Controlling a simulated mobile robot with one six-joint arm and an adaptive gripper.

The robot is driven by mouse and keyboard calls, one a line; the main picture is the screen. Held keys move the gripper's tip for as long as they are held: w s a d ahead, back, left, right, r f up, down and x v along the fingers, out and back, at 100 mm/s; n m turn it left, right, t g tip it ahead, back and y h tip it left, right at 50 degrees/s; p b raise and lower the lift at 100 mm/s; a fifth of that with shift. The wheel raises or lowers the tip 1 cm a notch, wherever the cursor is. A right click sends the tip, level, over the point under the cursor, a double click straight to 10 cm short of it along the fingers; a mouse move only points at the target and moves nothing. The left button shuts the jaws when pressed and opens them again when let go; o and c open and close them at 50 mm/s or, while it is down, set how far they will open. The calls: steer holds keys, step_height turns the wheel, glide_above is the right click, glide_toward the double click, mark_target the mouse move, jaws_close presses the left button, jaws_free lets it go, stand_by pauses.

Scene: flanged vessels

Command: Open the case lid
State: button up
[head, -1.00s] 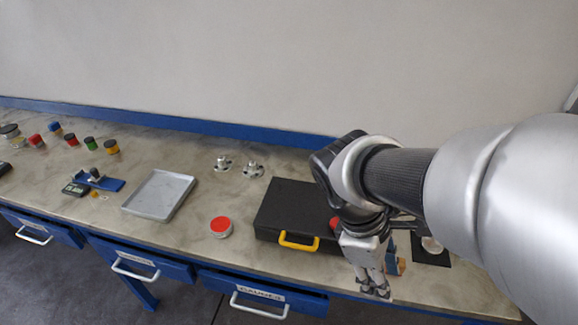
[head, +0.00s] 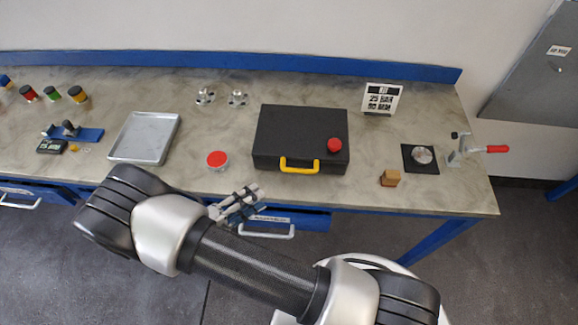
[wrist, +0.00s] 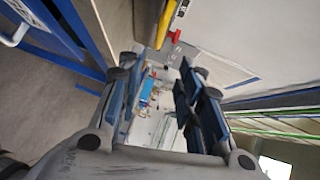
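The black case (head: 300,130) lies flat on the bench with its lid shut. Its yellow handle (head: 299,166) is on the front side, facing me. A red round knob-like piece (head: 334,145) sits on the lid at the front right. My gripper (head: 250,196) is in front of the bench edge, below and left of the handle, apart from the case. In the wrist view my gripper (wrist: 163,76) has its fingers spread with nothing between them. A yellow bar, likely the handle (wrist: 166,22), shows past the fingers at the top there.
A red-topped tin (head: 217,160) stands left of the case, and a grey tray (head: 145,138) farther left. Two flanged metal parts (head: 237,98) stand behind.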

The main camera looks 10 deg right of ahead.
mark_target(301, 170)
steer(key=b+x, duration=0.1)
steer(key=x, duration=1.6)
steer(key=shift+w+d+f+b, duration=0.1)
steer(key=shift+d+f+b, duration=0.1)
steer(key=shift+b, duration=0.1)
steer(key=shift+c, duration=0.2)
jaws_close()
